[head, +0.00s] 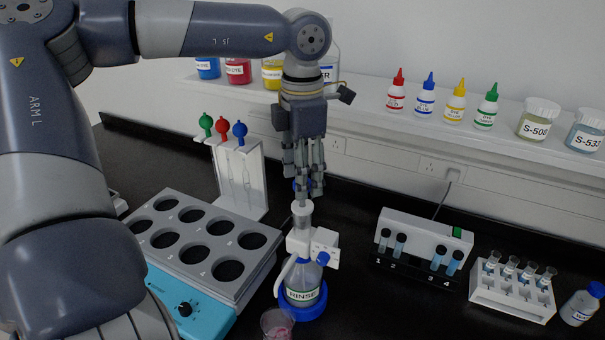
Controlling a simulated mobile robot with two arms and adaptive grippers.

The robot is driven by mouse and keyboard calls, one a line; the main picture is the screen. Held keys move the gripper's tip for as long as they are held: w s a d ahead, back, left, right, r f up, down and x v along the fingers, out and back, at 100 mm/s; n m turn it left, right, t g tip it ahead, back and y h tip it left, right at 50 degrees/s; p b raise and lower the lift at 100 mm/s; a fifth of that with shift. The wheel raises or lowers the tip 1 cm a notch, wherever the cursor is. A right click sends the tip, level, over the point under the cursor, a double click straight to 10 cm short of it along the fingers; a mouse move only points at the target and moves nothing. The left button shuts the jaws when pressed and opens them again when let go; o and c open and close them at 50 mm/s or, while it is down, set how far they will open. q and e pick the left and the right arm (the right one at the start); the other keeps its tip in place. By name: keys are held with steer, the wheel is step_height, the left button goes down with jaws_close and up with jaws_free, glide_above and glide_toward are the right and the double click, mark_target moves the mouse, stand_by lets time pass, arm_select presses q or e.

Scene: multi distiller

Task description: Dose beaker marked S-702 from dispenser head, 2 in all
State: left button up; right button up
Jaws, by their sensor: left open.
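The dispenser head (314,243) is white with a blue knob and sits on a bottle labelled RINSE (302,284), which stands upright in a blue ring. Its pale plunger (302,212) rises at the top. My left gripper (304,190) points down just above the plunger, with open fingers; a small blue part shows between them. I cannot tell whether the fingers touch it. A small glass beaker (277,323) with pinkish contents stands in front of the bottle, cut by the lower edge. No S-702 mark is readable on it. My right gripper is not in view.
A block with several round wells (226,241) on a blue heater (190,300) stands left. Behind it is a pipette stand (240,175). A white tube station (422,240) and vial rack (512,290) stand right. Dye bottles and jars line the shelf (370,105). Black bench is clear right of the bottle.

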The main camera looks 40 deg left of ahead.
arm_select(q)
step_height(320, 180, up, 12)
steer(key=shift+f, duration=0.2)
steer(key=shift+c, duration=0.6)
